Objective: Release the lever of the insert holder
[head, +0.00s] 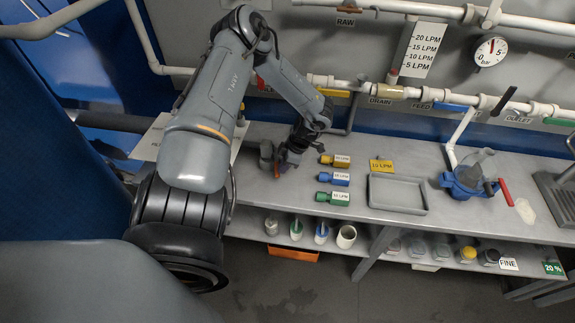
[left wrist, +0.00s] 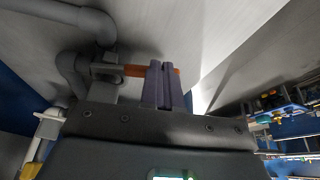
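The insert holder (head: 265,155) is a small grey fixture on the left part of the bench in the head view. Its red-orange lever (head: 277,171) shows just beside my left gripper (head: 290,162), which points down at it. In the left wrist view, the orange lever (left wrist: 135,71) lies crosswise from a grey metal mount, passing behind the fingertips of my left gripper (left wrist: 164,70). The two dark fingers are close together, and orange shows on both sides of them. Whether they touch the lever is hidden. My right gripper is in neither view.
Yellow, blue (head: 335,179) and green labelled pieces lie right of the gripper, near a yellow 10 LPM tag (head: 381,166). A grey tray (head: 424,207) and a blue device (head: 469,190) with a red handle stand farther right. Pipes run along the back wall.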

